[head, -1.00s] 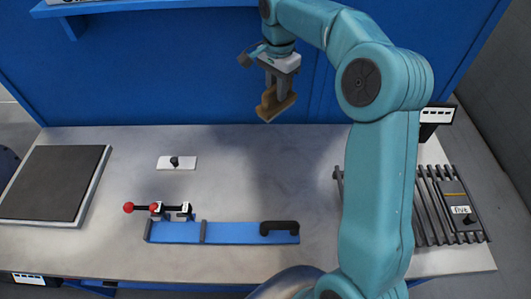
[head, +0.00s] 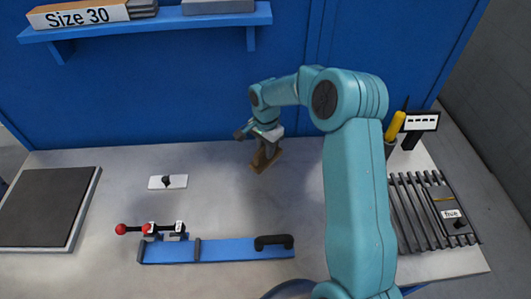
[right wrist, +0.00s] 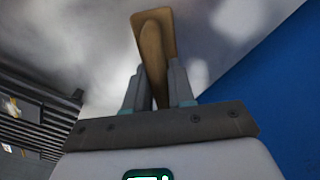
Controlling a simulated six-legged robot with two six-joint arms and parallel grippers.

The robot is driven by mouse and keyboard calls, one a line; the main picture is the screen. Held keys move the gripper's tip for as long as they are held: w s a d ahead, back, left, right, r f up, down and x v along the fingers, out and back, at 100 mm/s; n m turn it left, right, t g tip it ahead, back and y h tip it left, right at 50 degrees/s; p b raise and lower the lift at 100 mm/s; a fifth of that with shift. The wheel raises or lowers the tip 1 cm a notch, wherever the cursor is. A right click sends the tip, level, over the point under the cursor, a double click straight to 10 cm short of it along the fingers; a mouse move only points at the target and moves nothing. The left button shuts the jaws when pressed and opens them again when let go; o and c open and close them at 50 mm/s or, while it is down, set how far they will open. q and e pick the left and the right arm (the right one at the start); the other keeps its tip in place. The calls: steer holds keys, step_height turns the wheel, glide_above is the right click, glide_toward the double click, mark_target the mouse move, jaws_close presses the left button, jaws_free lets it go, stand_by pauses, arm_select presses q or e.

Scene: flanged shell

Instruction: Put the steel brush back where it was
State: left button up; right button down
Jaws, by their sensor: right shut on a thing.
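The steel brush (head: 264,162), with a brown wooden body, is held in my right gripper (head: 267,150) above the back middle of the bench. In the right wrist view the brush (right wrist: 152,45) stands between the two fingers of the gripper (right wrist: 155,88), which are shut on its wooden handle. Its bristles cannot be made out. My left gripper is not in view.
The bench top (head: 215,210) is clear around the brush. A blue fixture (head: 225,250) with a black handle and a red-knobbed clamp (head: 150,230) lies at the front. A white plate (head: 167,182) with a black knob, a dark pad (head: 45,205), a slatted rack (head: 420,215) and a pot with a yellow-handled tool (head: 395,127) stand around.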

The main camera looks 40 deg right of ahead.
step_height(320, 180, down, 3)
steer(key=shift+w+f, duration=0.1)
steer(key=shift+f, duration=0.15)
steer(key=c, duration=1)
jaws_free()
steer(key=shift+o, duration=0.2)
step_height(320, 180, up, 12)
steer(key=shift+f+b, duration=0.1)
steer(key=shift+b, duration=0.45)
steer(key=shift+a+r, duration=0.1)
steer(key=shift+r, duration=0.3)
steer(key=shift+f, duration=0.1)
